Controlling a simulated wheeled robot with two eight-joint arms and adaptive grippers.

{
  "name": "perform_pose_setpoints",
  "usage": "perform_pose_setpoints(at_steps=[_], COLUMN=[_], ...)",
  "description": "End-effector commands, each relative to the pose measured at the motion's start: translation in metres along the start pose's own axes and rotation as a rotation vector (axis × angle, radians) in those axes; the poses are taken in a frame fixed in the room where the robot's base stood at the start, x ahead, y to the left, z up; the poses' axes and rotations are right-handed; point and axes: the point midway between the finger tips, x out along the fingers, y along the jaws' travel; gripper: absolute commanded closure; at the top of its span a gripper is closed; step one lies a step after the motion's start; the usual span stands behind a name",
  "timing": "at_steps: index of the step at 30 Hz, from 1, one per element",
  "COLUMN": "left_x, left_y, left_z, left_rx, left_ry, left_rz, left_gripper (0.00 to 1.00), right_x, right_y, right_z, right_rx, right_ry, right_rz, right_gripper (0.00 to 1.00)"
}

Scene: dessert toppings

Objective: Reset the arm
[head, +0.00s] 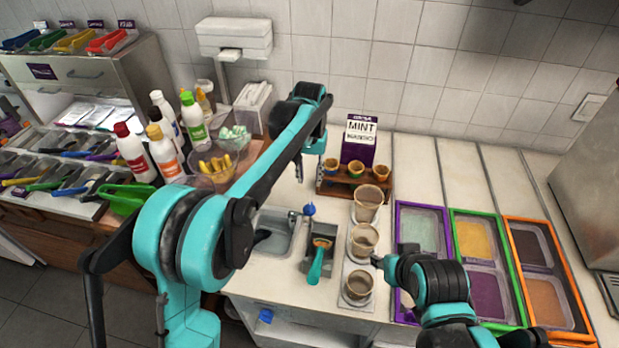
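My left arm reaches in from the left and up over the counter. Its gripper (300,167) hangs at the far end, above the counter to the left of the small wooden cup rack; its fingers are small and partly hidden, so open or shut is unclear. My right arm is low at the right. Its dark tip (378,261) points left, beside the row of brown cups (364,240), and its fingers cannot be made out. I see nothing held in either gripper.
A scoop with a teal handle (317,265) rests in a dark holder beside the sink (277,232). Purple, green and orange framed topping trays (508,225) lie at the right. Bottles (133,150) and bowls (213,166) stand at the left.

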Motion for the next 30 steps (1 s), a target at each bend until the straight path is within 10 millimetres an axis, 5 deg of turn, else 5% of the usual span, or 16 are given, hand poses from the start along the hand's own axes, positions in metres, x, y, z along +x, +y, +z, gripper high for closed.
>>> perform_pose_setpoints(at_steps=[9, 14, 22, 30], left_x=[-0.001, -0.014, -0.040, -0.025], left_y=[-0.001, -0.017, -0.065, -0.100], left_z=[0.001, 0.020, 0.103, 0.199], left_rx=[-0.001, -0.019, -0.079, -0.140], left_ry=[0.003, 0.046, 0.221, 0.406], left_rz=[0.000, 0.003, 0.004, -0.017], left_gripper=[0.68, 0.68, 0.68, 0.68], right_x=[0.000, 0.004, 0.015, 0.026], right_y=[0.000, 0.000, 0.000, 0.000], right_z=[0.000, 0.003, 0.011, 0.019], right_rx=[0.000, 0.000, 0.000, 0.000], right_ry=[0.000, 0.000, 0.000, 0.000], right_rz=[0.000, 0.000, 0.000, 0.000], right_gripper=[0.60, 0.60, 0.60, 0.60])
